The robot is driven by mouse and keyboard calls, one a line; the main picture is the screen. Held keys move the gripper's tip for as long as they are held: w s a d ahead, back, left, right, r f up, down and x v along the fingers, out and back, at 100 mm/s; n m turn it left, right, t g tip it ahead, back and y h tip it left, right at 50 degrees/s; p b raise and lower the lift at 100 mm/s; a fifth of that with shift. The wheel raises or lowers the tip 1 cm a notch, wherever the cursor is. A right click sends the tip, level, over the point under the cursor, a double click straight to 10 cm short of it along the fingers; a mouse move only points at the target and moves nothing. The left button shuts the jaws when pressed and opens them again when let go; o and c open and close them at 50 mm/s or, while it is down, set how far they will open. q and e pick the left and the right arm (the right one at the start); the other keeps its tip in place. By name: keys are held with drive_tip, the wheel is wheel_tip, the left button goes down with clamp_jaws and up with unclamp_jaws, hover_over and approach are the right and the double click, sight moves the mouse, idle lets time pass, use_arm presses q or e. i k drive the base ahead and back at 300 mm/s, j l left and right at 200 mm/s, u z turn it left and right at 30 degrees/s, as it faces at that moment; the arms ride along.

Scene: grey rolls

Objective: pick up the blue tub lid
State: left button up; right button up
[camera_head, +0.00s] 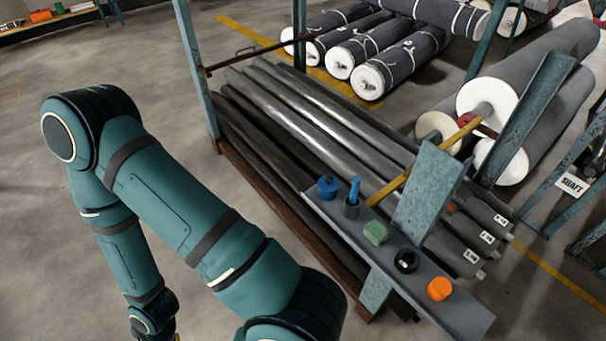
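A small blue tub with a knob-like top (328,187) stands at the far left end of a narrow grey shelf (465,316). Its lid appears to be the blue top part; the seam between lid and tub is too small to make out. One teal arm of mine fills the left and lower middle of the head view, bent at the elbow, with its wrist at the bottom edge. Its gripper is cut off below the frame. My other arm and gripper do not show. No gripper is near the blue tub.
Beside the tub on the shelf are a dark cup with a blue stick (352,207), a green block (376,232), a black round piece (406,260) and an orange piece (440,289). Floor is clear at left.

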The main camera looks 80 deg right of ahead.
sight(328, 184)
drive_tip(key=i+z, duration=0.2)
drive_tip(key=z, duration=0.15)
drive_tip(key=i+j+z, duration=0.1)
drive_tip(key=z, duration=0.25)
drive_tip(key=i+j+z, duration=0.15)
drive_tip(key=i+z, duration=0.15)
drive_tip(key=z, duration=1.6)
